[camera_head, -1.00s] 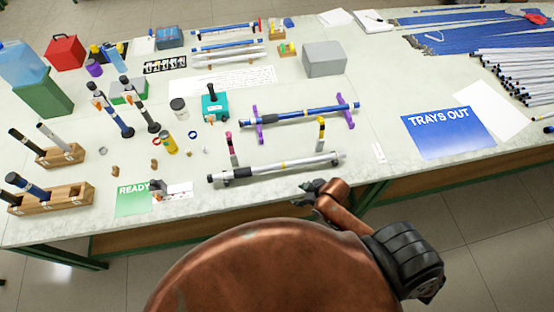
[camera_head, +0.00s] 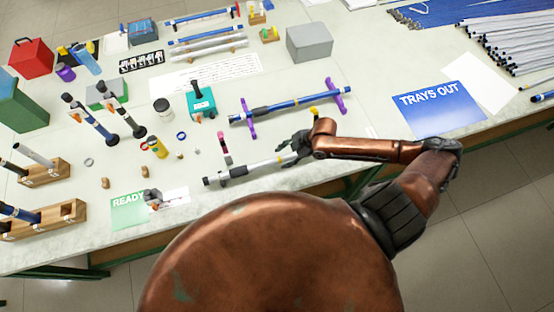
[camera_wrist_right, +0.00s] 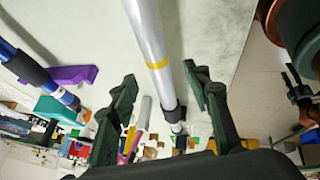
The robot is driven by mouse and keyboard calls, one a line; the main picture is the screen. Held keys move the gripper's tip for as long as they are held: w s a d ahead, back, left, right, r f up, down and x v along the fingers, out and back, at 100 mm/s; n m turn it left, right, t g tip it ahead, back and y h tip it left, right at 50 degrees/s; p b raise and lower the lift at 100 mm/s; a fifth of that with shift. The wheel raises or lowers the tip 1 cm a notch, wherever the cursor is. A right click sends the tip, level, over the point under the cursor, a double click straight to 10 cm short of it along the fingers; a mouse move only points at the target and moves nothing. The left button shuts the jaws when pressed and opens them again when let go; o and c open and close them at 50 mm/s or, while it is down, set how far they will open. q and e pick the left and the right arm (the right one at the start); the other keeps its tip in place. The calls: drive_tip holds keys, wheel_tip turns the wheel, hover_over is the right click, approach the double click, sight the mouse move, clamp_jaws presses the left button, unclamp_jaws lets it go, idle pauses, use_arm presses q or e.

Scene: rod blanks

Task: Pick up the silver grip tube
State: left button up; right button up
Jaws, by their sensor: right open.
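The silver grip tube (camera_head: 262,166) lies along the front of the table, with a dark grip section near its left end. Pink-topped (camera_head: 223,146) and yellow-topped posts stand by it. My right gripper (camera_head: 297,148) is at its right part, which the hand partly hides. In the right wrist view the silver tube (camera_wrist_right: 148,32), with a yellow band and a dark grip, runs between the open fingers of my right gripper (camera_wrist_right: 158,82). I cannot tell whether the fingers touch it. My left gripper is not in view.
A blue tube (camera_head: 290,102) lies on purple stands (camera_head: 334,90) just behind. A teal box (camera_head: 201,100), a grey box (camera_head: 309,44) and wooden racks (camera_head: 74,212) stand around. The blue TRAYS OUT sheet (camera_head: 438,112) lies to the right, a green READY card (camera_head: 128,211) to the left.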

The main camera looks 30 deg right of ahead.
sight(276, 160)
drive_tip(key=x, duration=0.4)
drive_tip(key=shift+w+a+p, duration=0.25)
drive_tip(key=shift+a+p, duration=0.1)
drive_tip(key=shift+p, duration=0.05)
drive_tip(key=shift+a+f, duration=0.1)
drive_tip(key=shift+f, duration=0.15)
clamp_jaws()
